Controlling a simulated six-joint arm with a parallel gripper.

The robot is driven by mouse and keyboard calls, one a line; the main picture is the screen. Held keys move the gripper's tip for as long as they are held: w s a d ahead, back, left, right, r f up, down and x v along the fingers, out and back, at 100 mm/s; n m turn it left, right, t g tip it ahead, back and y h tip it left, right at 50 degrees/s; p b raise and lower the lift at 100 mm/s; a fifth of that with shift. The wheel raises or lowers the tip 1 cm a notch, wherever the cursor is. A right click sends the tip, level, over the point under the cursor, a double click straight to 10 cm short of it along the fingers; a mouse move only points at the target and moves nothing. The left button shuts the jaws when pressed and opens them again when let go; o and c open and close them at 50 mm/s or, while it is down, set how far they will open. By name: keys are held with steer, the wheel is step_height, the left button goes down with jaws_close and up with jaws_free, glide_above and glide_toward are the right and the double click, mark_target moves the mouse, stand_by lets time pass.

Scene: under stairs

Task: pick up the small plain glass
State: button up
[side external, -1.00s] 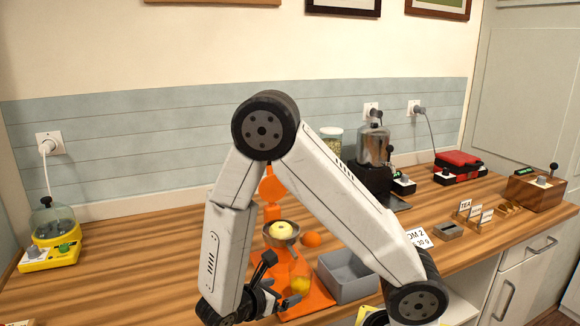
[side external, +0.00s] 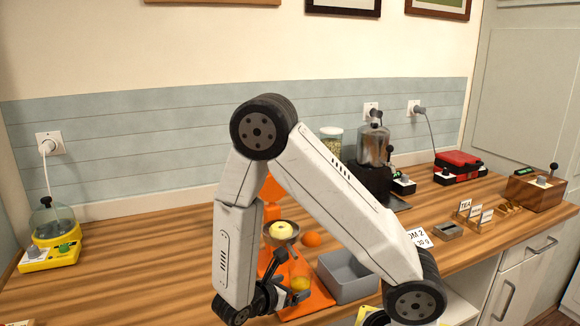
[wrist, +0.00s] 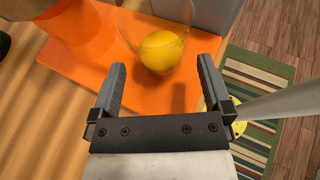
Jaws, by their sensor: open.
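The small plain glass (side external: 300,272) stands on an orange board (side external: 316,303), with something yellow and round showing through its lower part. In the wrist view the clear glass (wrist: 150,30) is just ahead of my fingertips, between their lines; its top is cut off by the frame edge. I cannot tell whether the yellow thing is inside or behind it. My gripper (side external: 285,281) is low over the board, to the left of the glass. In the wrist view my gripper (wrist: 161,68) is open, with nothing between its fingers.
A grey bin (side external: 348,280) stands close to the right of the glass. Behind are a bowl with a pale yellow fruit (side external: 282,230), an orange (side external: 312,239) and a tall orange object (side external: 272,190).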

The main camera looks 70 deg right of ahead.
mark_target(293, 285)
steer(key=shift+x, duration=2.1)
steer(key=shift+r, duration=0.1)
jaws_close()
